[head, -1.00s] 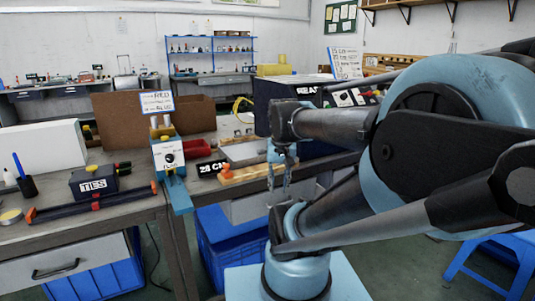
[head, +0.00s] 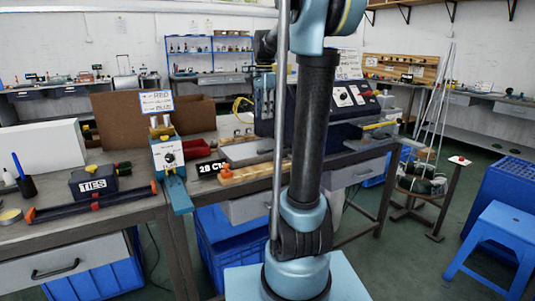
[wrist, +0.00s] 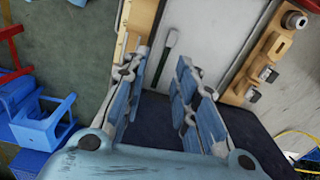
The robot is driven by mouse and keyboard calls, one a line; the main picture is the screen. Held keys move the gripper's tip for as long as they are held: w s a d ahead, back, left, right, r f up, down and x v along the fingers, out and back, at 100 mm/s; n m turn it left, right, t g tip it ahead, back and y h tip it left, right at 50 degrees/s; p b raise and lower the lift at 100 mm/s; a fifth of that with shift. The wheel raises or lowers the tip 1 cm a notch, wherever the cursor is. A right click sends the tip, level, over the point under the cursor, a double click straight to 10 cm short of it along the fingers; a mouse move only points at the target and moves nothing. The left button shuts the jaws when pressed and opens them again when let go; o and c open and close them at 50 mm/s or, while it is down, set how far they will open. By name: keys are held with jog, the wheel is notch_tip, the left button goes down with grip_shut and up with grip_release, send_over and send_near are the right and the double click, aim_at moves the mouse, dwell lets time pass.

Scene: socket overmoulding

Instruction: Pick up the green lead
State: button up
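A thin dark green piece with a pale end (wrist: 170,42) lies on a light tray surface (wrist: 200,35) in the wrist view. I cannot tell for sure that it is the green lead. My gripper (wrist: 163,58) is open, its two blue-grey fingers apart with nothing held between them. The green piece lies just beyond the fingertips, apart from them. In the head view my gripper (head: 264,98) hangs over the bench by the dark machine, partly hidden by my arm. No green lead can be made out in the head view.
A wooden rack (wrist: 262,55) with several fittings is right in the wrist view. The head view shows a dark machine box (head: 350,98), a "28 CM" sign (head: 211,168), a wooden strip (head: 240,173), a TIES box (head: 93,183) and a blue stool (head: 497,240).

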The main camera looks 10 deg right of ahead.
jog(key=shift+m, duration=0.5)
jog(key=w+f, duration=0.1)
jog(key=f, duration=0.4)
jog(key=w+f, duration=0.1)
jog(key=f, duration=0.5)
jog(key=w+f, duration=0.1)
jog(key=f, duration=0.4)
jog(key=shift+d+f, duration=0.15)
jog(key=shift+f, duration=0.25)
grip_shut()
